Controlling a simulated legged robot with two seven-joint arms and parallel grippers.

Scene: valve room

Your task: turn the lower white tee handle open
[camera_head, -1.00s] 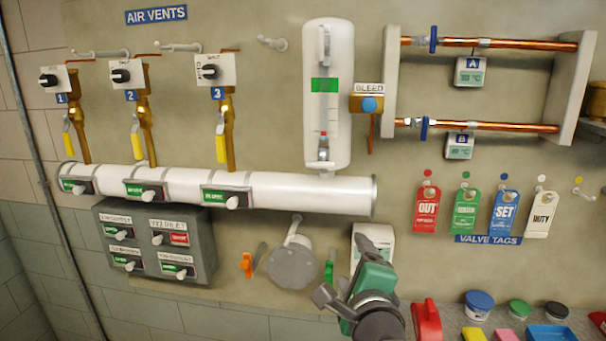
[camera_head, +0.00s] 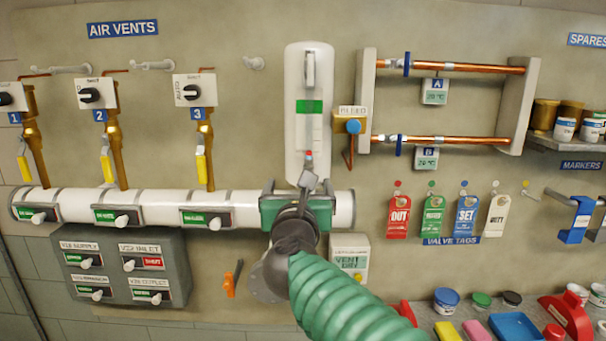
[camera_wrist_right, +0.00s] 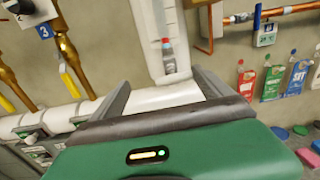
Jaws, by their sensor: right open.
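A tall white panel (camera_head: 294,130) with a green label hangs on the wall. A pale tee handle (camera_head: 311,70) sits at its top. A lower pale handle with a red tip (camera_head: 309,155) sits near its bottom and shows partly above my gripper. It also shows in the right wrist view (camera_wrist_right: 168,56), ahead of and between the fingers, apart from them. My right gripper (camera_head: 317,184) is open and empty in front of the white pipe, just below the lower handle. Its two spread fingers show in the right wrist view (camera_wrist_right: 164,85). My left gripper is out of view.
The horizontal white pipe (camera_head: 160,203) runs behind my gripper. A blue-knobbed bleed valve (camera_head: 353,126) and copper pipes (camera_head: 460,66) lie to the right. Hanging tags (camera_head: 432,215) are lower right. A grey switch box (camera_head: 120,265) is lower left.

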